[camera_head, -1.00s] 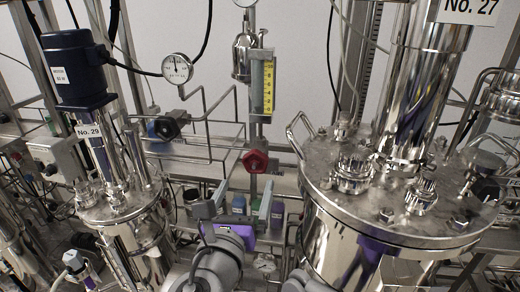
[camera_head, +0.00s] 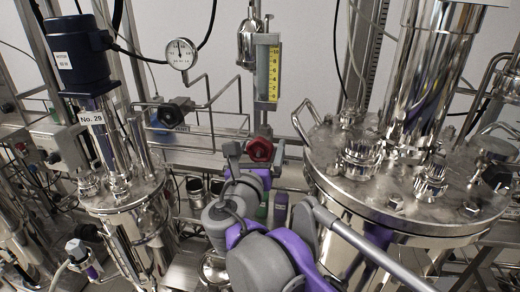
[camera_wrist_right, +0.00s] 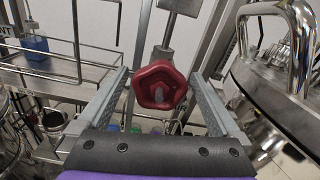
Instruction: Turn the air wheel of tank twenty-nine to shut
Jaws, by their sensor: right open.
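Tank twenty-nine (camera_head: 125,205), labelled No. 29 on its column, stands at the left under a dark blue motor. A red wheel (camera_head: 260,149) sits below a yellow-scaled flow tube (camera_head: 268,75); it also shows at the centre of the wrist view (camera_wrist_right: 160,87). My right gripper (camera_head: 255,152) is open in front of the red wheel. In the wrist view my right gripper (camera_wrist_right: 160,78) has one finger on each side of the wheel, with gaps visible; how deep the wheel lies between them is unclear. My left gripper is not in view.
A dark wheel (camera_head: 176,110) is on the pipework left of the red one, below a round gauge (camera_head: 181,54). The large steel tank (camera_head: 400,180) with a raised handle stands close at the right. Small bottles (camera_head: 280,210) stand behind my right arm.

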